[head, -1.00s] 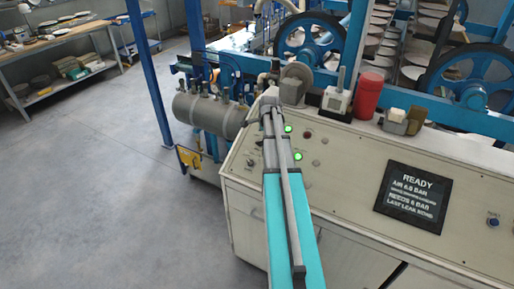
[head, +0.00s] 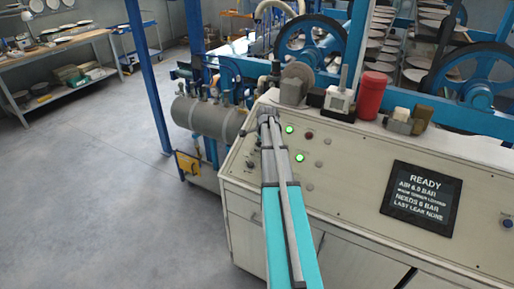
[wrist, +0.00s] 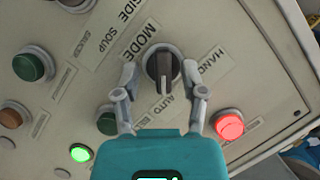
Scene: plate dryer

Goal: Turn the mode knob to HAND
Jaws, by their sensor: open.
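The mode knob (wrist: 162,64) is a dark round selector with a raised grip bar in a grey ring, below the MODE label (wrist: 128,42) in the wrist view. The HAND label (wrist: 207,68) is to its right and the AUTO label (wrist: 163,108) is below it. The bar lies nearly upright in the picture, with a pale mark at its lower end toward AUTO. My gripper (wrist: 160,72) is open, with one finger on each side of the knob; I cannot tell whether either touches it. In the head view my gripper (head: 268,114) is at the panel and the knob is hidden.
In the wrist view, a lit red lamp (wrist: 229,125), a lit green lamp (wrist: 81,153) and a green button (wrist: 33,65) are nearby. In the head view, a READY screen (head: 421,196) is on the sloping panel to the right. A red cylinder (head: 371,95) stands on its top.

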